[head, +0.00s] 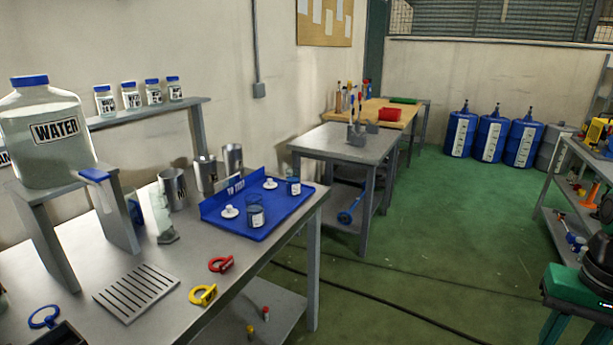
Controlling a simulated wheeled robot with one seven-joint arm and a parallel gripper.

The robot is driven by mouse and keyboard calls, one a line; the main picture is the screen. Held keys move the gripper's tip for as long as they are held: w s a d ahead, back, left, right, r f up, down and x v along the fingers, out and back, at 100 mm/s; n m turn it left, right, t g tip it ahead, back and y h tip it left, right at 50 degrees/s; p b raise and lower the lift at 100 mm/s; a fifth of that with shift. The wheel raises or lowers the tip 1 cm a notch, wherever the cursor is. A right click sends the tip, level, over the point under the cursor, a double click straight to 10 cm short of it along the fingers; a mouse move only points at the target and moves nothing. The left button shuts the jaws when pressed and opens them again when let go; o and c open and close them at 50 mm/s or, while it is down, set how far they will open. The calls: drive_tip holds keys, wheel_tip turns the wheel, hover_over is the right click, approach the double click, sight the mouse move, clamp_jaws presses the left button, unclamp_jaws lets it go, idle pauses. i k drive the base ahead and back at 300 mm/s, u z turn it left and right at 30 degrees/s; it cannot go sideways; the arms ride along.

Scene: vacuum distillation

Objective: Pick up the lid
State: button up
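Two small white lid-like pieces with knobs lie on the blue tray (216,218), which sits on the metal bench. One white lid (229,212) is near the tray's left side, and the other white lid (270,183) is farther back. Beside them stand two small labelled jars, the front jar (256,216) and the back jar (293,187). The frame does not show which lid the task means. My gripper is not clearly visible in the head view.
Metal cups (173,190) stand behind the tray. A large water jug (45,135) stands on a raised stand at the left. Red (221,264) and yellow (203,295) rings lie near the bench's front edge. Green floor right of the bench is mostly clear, with a cable across it.

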sight(269, 185)
drive_tip(key=i, duration=1.3)
drive_tip(key=u, duration=0.5)
drive_tip(key=i, duration=0.6)
drive_tip(key=u, duration=0.3)
